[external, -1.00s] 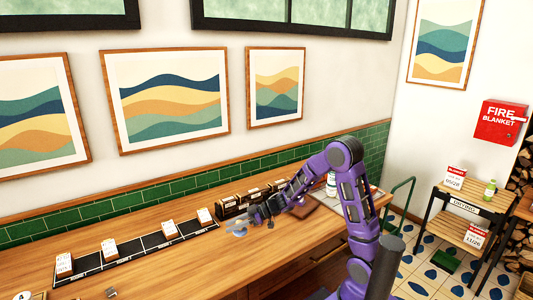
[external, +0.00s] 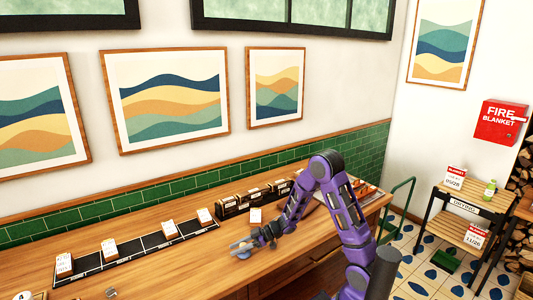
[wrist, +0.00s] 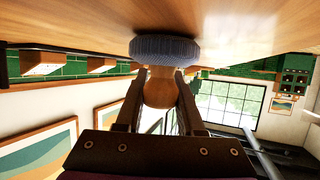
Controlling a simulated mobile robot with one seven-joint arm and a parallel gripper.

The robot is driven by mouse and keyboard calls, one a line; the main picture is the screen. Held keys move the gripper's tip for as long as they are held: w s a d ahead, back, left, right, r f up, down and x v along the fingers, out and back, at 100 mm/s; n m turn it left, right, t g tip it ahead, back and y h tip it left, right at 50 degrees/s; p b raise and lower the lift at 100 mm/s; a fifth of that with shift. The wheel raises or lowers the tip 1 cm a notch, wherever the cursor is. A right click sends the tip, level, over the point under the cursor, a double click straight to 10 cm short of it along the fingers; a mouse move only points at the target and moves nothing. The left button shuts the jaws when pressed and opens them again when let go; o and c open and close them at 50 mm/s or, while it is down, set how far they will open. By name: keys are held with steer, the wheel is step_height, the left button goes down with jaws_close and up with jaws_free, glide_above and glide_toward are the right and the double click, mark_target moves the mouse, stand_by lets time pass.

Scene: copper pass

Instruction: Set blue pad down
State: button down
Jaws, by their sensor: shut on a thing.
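The blue pad (wrist: 165,47) is a round, ribbed grey-blue disc with a wooden knob (wrist: 158,88). In the wrist view, which shows the room upside down, my gripper (wrist: 160,84) is shut on the knob, one finger on each side. The pad's flat side faces the wooden counter (wrist: 80,20). It is at or very close to the surface; I cannot tell whether it touches. In the external view my gripper (external: 241,247) is low over the middle of the counter, and the pad is hard to make out there.
A black strip (external: 150,241) with several white-carded blocks runs along the counter's left. Dark boxes (external: 253,198) stand by the green tiles. A carded block (external: 256,215) stands behind my gripper. A tray (external: 368,193) is at the right end.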

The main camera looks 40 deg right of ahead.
steer(key=shift+f, duration=0.15)
steer(key=c, duration=0.5)
jaws_free()
steer(key=shift+r, duration=0.3)
steer(key=p+v, duration=0.2)
steer(key=v, duration=1)
steer(key=shift+f, duration=0.1)
